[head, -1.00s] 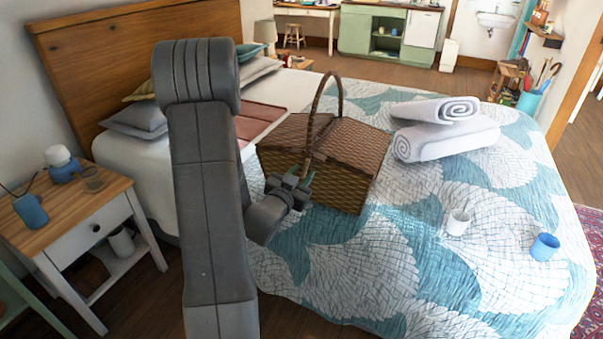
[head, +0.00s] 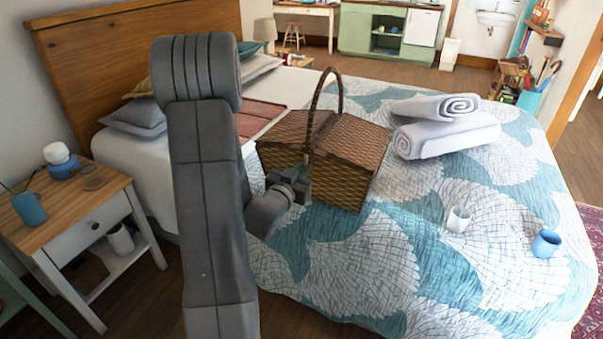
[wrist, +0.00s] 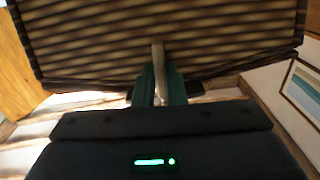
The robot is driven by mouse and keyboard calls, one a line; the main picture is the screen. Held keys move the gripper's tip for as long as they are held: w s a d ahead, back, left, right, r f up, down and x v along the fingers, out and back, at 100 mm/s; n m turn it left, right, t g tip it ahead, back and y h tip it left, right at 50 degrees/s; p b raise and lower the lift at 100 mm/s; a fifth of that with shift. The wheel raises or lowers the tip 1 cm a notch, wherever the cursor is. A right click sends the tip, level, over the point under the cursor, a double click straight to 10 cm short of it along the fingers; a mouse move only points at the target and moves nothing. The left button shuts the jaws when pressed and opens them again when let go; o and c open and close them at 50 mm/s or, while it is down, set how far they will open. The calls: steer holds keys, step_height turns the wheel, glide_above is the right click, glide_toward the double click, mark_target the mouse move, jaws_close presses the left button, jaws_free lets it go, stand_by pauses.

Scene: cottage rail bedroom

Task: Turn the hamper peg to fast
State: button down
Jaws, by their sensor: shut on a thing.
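The hamper, a brown wicker basket (head: 336,182) with a two-part lid and an arched handle, stands on the bed. It fills the top of the wrist view (wrist: 75,38). My gripper (head: 304,174) is at its front face, just below the lid edge. In the wrist view, its green fingers (wrist: 160,88) are closed around a pale, slim peg (wrist: 158,58) that stands upright in the picture. In the head view my gripper covers the peg. I cannot read any fast mark.
Rolled white towels (head: 440,135) lie right of the hamper. A nightstand (head: 75,215) is at the left. The quilt in front of the hamper is clear.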

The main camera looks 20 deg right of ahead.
steer(key=shift+n, duration=0.4)
steer(key=c, duration=1.5)
jaws_free()
steer(key=shift+a, duration=0.1)
steer(key=b+v, duration=0.1)
steer(key=v, duration=1.2)
steer(key=shift+s+a, duration=0.15)
steer(key=shift+s, duration=0.15)
